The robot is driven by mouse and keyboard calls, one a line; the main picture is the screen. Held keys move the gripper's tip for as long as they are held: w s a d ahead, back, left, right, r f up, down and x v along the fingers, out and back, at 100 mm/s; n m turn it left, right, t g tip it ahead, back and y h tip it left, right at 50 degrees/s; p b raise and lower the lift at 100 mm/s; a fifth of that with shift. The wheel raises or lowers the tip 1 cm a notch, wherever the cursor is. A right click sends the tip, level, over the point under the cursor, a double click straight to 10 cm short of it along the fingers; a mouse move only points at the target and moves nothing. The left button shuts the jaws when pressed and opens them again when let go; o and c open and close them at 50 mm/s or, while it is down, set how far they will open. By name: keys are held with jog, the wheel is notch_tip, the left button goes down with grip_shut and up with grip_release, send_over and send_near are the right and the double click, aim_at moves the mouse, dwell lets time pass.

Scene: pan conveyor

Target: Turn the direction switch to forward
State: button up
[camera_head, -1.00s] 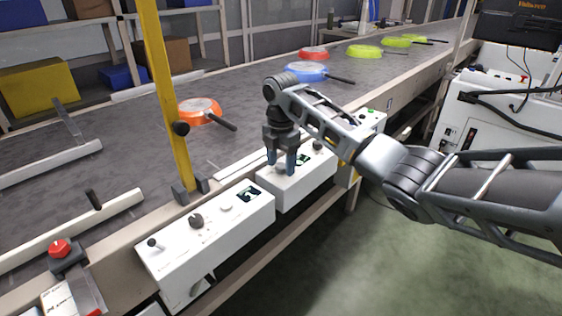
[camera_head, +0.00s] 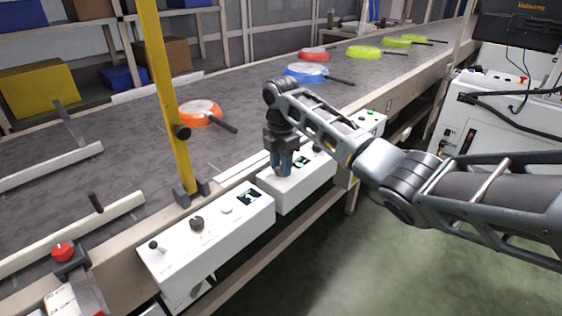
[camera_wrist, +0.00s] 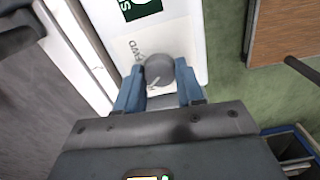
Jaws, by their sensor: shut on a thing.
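The direction switch is a round grey knob (camera_wrist: 160,70) on a white control box (camera_head: 305,187), with FWD lettering beside it in the wrist view. A light pointer mark shows on the knob's lower left side; its exact setting is hard to tell. My gripper (camera_head: 280,172) points down over the left end of this box. In the wrist view its blue fingers (camera_wrist: 158,92) stand at the two sides of the knob and are shut on it. In the head view the fingers hide the knob.
A second white box (camera_head: 215,245) with knobs stands to the left, beside a yellow post (camera_head: 165,100). The conveyor belt (camera_head: 110,165) behind carries orange (camera_head: 198,112), blue (camera_head: 305,72), red (camera_head: 313,54) and green (camera_head: 364,51) pans. A red button (camera_head: 62,250) is at lower left.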

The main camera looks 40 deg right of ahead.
jog(key=m+p, duration=0.3)
jog(key=shift+r, duration=0.25)
jog(key=m+p, duration=0.4)
jog(key=shift+m, duration=0.4)
jog(key=m+p, duration=0.2)
jog(key=m, duration=0.2)
jog(key=shift+f, duration=0.1)
jog(key=shift+f+m+p, duration=0.1)
jog(key=shift+m+p, duration=0.75)
jog(key=shift+m, duration=1.15)
jog(key=o, duration=1)
jog(key=shift+o, duration=0.2)
